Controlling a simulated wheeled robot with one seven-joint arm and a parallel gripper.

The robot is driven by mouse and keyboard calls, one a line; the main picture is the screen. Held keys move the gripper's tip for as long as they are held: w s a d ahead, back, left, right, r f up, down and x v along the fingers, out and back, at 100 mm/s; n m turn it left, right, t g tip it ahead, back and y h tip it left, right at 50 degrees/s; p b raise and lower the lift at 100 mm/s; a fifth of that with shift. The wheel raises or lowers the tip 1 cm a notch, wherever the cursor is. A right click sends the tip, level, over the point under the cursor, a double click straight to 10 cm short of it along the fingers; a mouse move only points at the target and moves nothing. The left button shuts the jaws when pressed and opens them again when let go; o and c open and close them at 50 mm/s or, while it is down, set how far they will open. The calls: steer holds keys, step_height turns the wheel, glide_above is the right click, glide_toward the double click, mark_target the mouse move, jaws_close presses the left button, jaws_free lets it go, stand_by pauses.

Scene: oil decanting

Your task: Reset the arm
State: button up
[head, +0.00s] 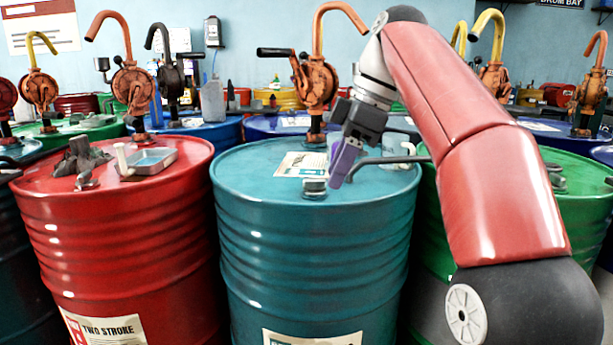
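My gripper (339,178) is over the top of the teal drum (316,250), pointing down. Its purple fingers are seen nearly edge-on, so I cannot tell whether they are open or shut. A small grey cap (314,188) sits on the drum's lid near its front, just left of the fingertips. I cannot tell whether the fingers touch it. My red arm reaches in from the right and hides part of the green drum behind it. A dark bent bar (395,160) shows at the right of the fingers, and its ends are unclear.
A red drum (120,240) stands on the left, with a metal tray (148,161) and a crumpled grey rag (80,156) on top. A green drum (585,215) is on the right. An orange hand pump (316,82) rises behind my gripper. More drums and pumps crowd the back.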

steer(key=s+d+f+m+t+h, duration=0.1)
steer(key=s+d+f+m, duration=0.2)
steer(key=f, duration=0.6)
steer(key=s+d+f+m+t+h, duration=0.2)
steer(key=s+d+f+m, duration=0.1)
steer(key=s+f+m, duration=0.5)
steer(key=s+d+f+m+t+h, duration=0.1)
steer(key=s+d+f+m+t, duration=0.1)
steer(key=s+d+f+m, duration=0.2)
steer(key=s+f+m, duration=0.2)
steer(key=s+f, duration=0.2)
steer(key=f, duration=0.2)
steer(key=shift+s, duration=0.4)
